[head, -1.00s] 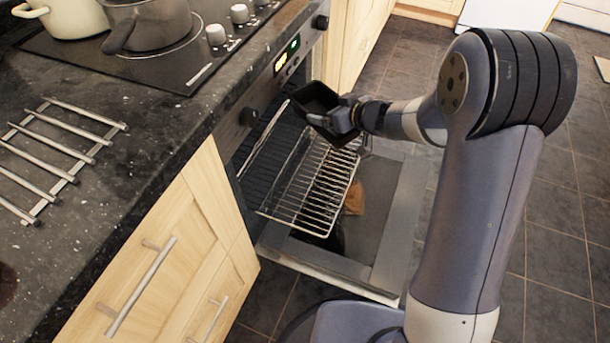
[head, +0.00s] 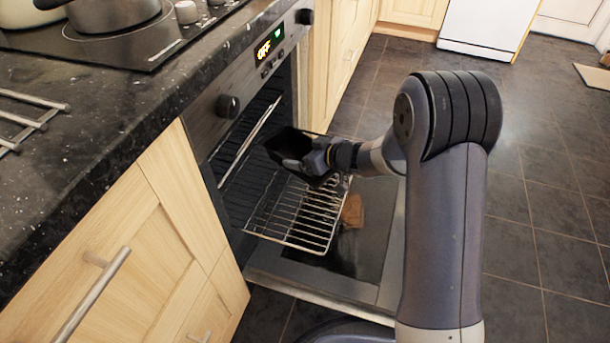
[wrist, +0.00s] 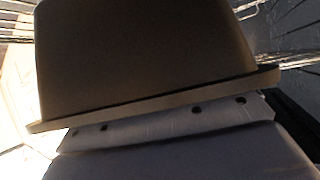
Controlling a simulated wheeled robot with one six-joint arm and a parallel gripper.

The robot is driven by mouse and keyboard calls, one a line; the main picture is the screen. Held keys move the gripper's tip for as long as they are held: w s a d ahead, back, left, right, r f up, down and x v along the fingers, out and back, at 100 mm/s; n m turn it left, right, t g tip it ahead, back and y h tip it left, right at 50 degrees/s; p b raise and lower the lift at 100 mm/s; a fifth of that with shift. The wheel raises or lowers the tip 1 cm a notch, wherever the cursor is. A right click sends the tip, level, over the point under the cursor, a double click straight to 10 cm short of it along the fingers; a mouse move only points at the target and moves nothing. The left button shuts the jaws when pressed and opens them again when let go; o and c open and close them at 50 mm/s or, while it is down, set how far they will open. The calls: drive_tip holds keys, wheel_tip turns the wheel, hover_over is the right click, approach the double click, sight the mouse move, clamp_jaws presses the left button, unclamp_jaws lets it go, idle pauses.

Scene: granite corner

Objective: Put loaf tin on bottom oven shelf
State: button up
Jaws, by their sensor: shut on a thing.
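The dark loaf tin (head: 288,142) is held at the oven opening, above a pulled-out wire shelf. My gripper (head: 314,160) is shut on its near side. In the wrist view the tin (wrist: 145,55) fills much of the picture, its rim against my gripper (wrist: 165,125). The wire oven shelf (head: 297,215) sticks out of the oven over the lowered door. The oven (head: 240,115) is open and its inside is dark. Part of the shelf behind the tin and gripper is hidden, and I cannot make out another shelf below.
The open oven door (head: 375,270) lies flat, with a brown patch (head: 352,211) on it. The granite worktop (head: 120,110) with the hob and a dark pan (head: 112,14) is at left. A wire rack (head: 25,118) lies on it. The tiled floor at right is clear.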

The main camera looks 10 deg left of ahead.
sight(330, 171)
drive_tip(key=shift+f+b, duration=1.35)
drive_tip(key=shift+f, duration=1.35)
drive_tip(key=shift+f, duration=0.2)
drive_tip(key=o, duration=0.9)
drive_tip(key=shift+c, duration=0.2)
drive_tip(key=shift+r, duration=0.2)
drive_tip(key=p+v, duration=0.4)
drive_tip(key=v, duration=0.8)
drive_tip(key=shift+p, duration=0.3)
